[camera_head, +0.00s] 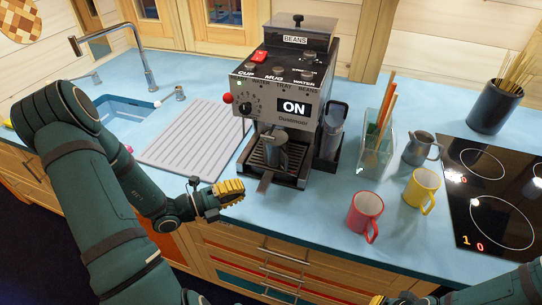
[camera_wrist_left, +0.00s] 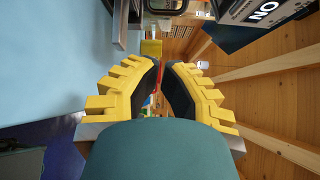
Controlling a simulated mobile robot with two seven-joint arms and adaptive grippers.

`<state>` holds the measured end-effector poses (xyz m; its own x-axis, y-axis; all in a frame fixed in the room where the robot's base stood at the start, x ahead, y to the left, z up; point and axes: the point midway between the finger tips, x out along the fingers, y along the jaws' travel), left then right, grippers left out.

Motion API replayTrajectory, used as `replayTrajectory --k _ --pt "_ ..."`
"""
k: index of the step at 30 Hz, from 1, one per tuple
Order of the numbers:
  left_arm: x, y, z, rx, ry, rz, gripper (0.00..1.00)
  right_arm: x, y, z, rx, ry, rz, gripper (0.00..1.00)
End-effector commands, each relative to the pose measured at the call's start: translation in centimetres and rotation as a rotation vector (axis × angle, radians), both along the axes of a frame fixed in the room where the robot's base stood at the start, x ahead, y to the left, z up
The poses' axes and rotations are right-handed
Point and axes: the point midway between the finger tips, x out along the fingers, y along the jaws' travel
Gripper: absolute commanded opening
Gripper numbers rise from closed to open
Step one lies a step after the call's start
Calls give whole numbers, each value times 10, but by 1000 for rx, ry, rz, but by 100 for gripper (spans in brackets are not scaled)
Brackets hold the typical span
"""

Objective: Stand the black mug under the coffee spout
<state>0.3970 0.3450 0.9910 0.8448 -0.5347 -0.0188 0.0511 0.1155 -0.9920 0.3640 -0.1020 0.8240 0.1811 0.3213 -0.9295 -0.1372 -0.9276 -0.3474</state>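The black mug (camera_head: 274,153) looks dark grey-black. My left gripper (camera_head: 234,191) is in front and left of the machine, near the counter's front edge, apart from the mug. Its yellow fingers also show in the left wrist view (camera_wrist_left: 162,66), with tips close together and nothing held. My right gripper (camera_head: 378,300) barely shows at the bottom edge, and its fingers are mostly cut off.
A cooktop (camera_head: 490,190) lies far right. A ribbed drainboard (camera_head: 190,140) and sink (camera_head: 125,112) are left.

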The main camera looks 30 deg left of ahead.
Motion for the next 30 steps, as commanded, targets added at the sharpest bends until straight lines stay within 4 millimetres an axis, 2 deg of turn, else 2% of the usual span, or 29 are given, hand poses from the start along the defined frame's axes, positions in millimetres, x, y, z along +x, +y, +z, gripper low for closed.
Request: replayTrajectory --k 5,10,24,30 --pt "-2 10 0 -117 44 88 0 1 0 2 0 -2 -2 0" --pt "10 5 0 -126 45 91 0 1 0 0 -1 0 -1 0" --pt "88 -36 0 -122 44 89 0 -2 0 -7 1 5 3 0" --pt "114 -25 0 -119 44 92 0 -3 0 -9 2 8 5 0"
